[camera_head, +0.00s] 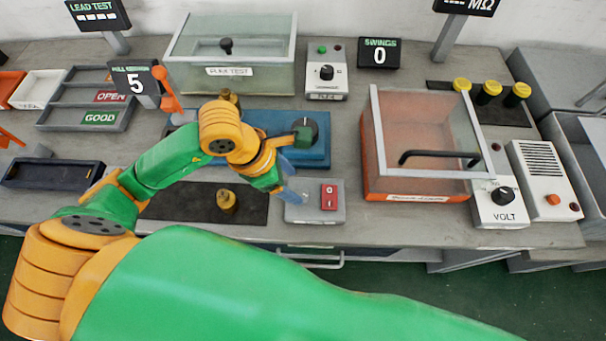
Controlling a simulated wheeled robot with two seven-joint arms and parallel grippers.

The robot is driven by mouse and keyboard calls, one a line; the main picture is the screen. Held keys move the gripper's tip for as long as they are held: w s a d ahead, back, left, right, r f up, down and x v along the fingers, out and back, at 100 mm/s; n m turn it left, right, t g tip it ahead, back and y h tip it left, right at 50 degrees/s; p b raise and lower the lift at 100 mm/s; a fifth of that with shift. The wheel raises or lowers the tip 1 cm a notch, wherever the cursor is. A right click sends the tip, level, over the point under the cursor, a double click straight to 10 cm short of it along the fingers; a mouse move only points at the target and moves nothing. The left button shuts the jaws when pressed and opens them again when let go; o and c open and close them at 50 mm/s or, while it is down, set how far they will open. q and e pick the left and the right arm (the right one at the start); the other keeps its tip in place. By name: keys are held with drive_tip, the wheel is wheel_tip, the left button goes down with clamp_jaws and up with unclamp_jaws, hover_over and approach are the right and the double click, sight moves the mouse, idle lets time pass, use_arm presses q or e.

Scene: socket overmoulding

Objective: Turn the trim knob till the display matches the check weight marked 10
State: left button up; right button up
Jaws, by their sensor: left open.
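A black round knob (313,124) sits on a blue unit (318,154) in the middle of the bench; I take it for the trim knob, though no label is readable. My left gripper (296,152) is open at the front of this unit, just below the knob. One fingertip overlaps the knob's lower edge; I cannot tell whether it touches. A dark display (136,81) at the left reads 5, its heading partly hidden. A brass weight (227,201) stands on a dark mat (172,205); its marking is not readable. My right gripper is not in view.
A grey box with a red switch (329,197) sits just in front of the blue unit. An orange clear-lidded box (415,197) stands to the right, a glass-lidded box (185,65) behind. A swings display (379,54) reads 0. An orange lever (168,92) stands left.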

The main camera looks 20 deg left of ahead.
sight(301, 193)
use_arm(q)
drive_tip(key=x, duration=0.3)
drive_tip(key=shift+s+d+f, duration=0.2)
drive_tip(key=shift+s+f, duration=0.15)
drive_tip(key=shift+w+f, duration=0.25)
drive_tip(key=shift+w, duration=0.1)
drive_tip(key=shift+s, duration=0.2)
drive_tip(key=c, duration=0.7)
clamp_jaws()
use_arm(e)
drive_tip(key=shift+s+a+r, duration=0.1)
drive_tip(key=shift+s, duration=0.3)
